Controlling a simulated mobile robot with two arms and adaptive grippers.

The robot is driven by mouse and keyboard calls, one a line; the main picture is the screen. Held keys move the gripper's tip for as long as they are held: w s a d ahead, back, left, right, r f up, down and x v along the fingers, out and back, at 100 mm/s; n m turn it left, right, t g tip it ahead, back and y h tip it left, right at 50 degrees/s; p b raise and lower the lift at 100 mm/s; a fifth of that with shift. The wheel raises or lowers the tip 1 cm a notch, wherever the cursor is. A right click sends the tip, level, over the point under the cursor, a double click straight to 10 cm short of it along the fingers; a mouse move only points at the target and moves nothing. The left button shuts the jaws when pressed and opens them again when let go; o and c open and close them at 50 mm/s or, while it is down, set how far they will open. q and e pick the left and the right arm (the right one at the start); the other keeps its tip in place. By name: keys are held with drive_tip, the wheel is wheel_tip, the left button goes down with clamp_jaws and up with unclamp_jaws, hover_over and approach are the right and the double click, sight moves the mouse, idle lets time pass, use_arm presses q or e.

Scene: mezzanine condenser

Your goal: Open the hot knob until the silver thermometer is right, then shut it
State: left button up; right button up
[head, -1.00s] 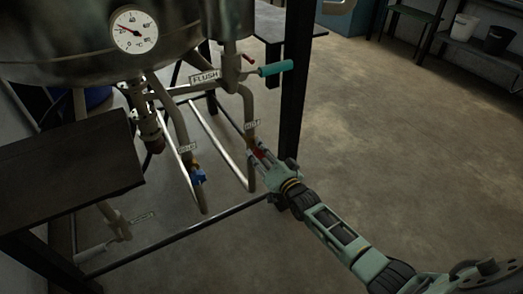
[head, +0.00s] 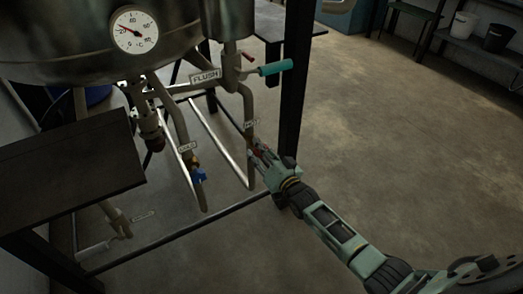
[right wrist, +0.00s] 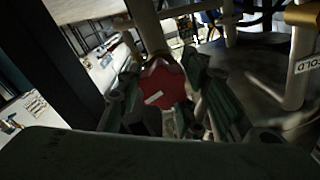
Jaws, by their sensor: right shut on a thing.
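The hot knob is red and shows in the right wrist view (right wrist: 163,86), between the fingers of my right gripper (right wrist: 165,100). In the head view my right gripper (head: 262,160) is at the pipe under a small label, shut on the knob, which is mostly hidden there. The thermometer (head: 135,30) is a round white dial in a silver rim on the tank. Its needle points to the upper left; the exact reading is too small to tell. My left gripper is not in view.
A blue-handled cold valve (head: 198,174) is left of my right gripper. A teal lever (head: 276,67) stands out beside the FLUSH label (head: 205,77). A black post (head: 292,90) rises close behind my gripper. A dark shelf (head: 75,170) is at left. The floor at right is clear.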

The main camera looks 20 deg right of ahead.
drive_tip(key=o, duration=1)
drive_tip(key=shift+s+d+f, duration=0.1)
drive_tip(key=shift+d+f, duration=0.15)
drive_tip(key=shift+f, duration=0.15)
drive_tip(key=shift+o, duration=0.4)
drive_tip(key=shift+r, duration=0.1)
drive_tip(key=shift+r, duration=0.1)
drive_tip(key=s+d, duration=0.2)
drive_tip(key=s, duration=0.9)
drive_tip(key=shift+s, duration=0.35)
